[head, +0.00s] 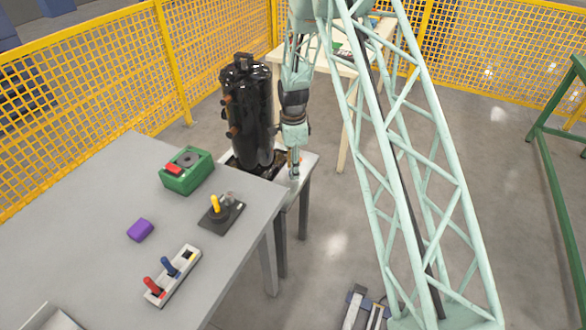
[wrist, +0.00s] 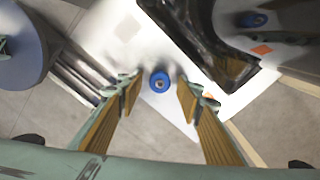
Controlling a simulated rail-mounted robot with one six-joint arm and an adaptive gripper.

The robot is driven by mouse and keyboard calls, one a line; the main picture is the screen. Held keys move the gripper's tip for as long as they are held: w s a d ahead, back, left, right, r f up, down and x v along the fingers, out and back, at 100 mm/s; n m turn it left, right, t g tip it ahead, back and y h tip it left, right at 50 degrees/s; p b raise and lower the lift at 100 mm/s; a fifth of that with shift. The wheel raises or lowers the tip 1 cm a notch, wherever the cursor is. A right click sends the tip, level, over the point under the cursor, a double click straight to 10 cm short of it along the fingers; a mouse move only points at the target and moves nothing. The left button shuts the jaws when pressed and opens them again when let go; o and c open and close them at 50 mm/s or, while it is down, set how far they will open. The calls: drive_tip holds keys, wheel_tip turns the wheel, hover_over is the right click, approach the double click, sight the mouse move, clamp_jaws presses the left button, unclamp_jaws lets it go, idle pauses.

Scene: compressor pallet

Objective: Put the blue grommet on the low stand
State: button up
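A blue grommet (wrist: 159,81), a small ring with a dark centre, shows in the wrist view over a pale flat top (wrist: 182,122), which seems to be the low stand. My gripper (wrist: 160,90) is open, one finger on each side of the grommet, with a gap on both sides. I cannot tell how high the fingertips are above the surface. In the head view my gripper (head: 294,172) points down at the white top (head: 304,164) beside the black compressor (head: 250,110); the grommet is not distinguishable there.
The black compressor foot (wrist: 190,35) is close to the gripper. The grey table (head: 110,190) holds a green box (head: 187,170), a joystick (head: 220,212), a purple block (head: 140,230) and a switch strip (head: 173,276). Yellow fencing (head: 170,60) stands behind.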

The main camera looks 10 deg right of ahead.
drive_tip(key=shift+r, duration=0.15)
wheel_tip(320, 180, up, 12)
drive_tip(key=p, duration=0.2)
drive_tip(key=shift+p, duration=0.3)
idle(0.5)
idle(0.7)
